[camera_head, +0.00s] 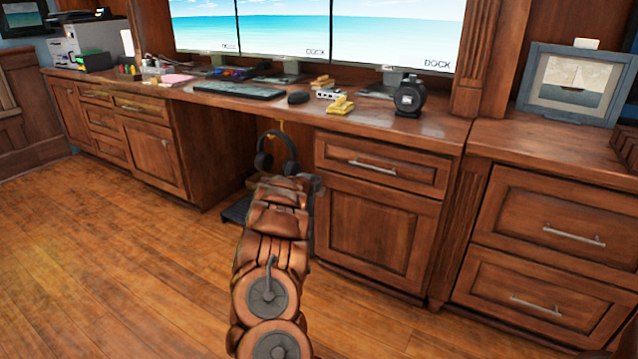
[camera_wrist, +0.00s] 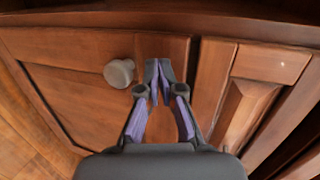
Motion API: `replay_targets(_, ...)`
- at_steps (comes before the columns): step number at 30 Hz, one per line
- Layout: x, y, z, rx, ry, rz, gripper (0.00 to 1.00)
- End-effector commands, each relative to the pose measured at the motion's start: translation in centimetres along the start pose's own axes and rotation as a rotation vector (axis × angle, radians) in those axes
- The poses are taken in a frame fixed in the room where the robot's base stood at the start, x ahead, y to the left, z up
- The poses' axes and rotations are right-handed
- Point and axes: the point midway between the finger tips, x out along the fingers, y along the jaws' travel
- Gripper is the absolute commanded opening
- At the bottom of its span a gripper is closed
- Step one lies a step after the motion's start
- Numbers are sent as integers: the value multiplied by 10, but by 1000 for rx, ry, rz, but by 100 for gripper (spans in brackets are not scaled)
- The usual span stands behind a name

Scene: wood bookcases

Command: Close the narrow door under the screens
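The narrow door (camera_head: 370,229) is the wood panel below a drawer, right of the knee space under the screens. It looks flush or nearly flush; I cannot tell if a small gap remains. In the wrist view the door (camera_wrist: 75,95) appears turned sideways, with a round grey knob (camera_wrist: 119,72). My gripper (camera_wrist: 158,72) has its fingertips together with nothing seen between them. It is beside the knob, in front of the door's upper edge near the drawer; contact is unclear. In the head view my arm mostly hides the gripper and the knob.
The drawer (camera_head: 380,166) with a bar handle is above the door. Headphones (camera_head: 276,152) hang in the knee space at left. A drawer unit (camera_head: 546,247) stands at right. The desktop holds a keyboard (camera_head: 239,89) and a black round device (camera_head: 410,97). The wood floor (camera_head: 130,265) is clear at left.

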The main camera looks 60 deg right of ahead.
Motion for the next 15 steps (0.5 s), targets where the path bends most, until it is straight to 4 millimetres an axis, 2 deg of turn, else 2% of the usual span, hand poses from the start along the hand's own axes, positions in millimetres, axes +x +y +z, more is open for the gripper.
replay_targets(6, -15, 8, 3, 2, -2, 0, 0)
replay_targets(15, -53, 5, 6, -2, -3, 4, 0)
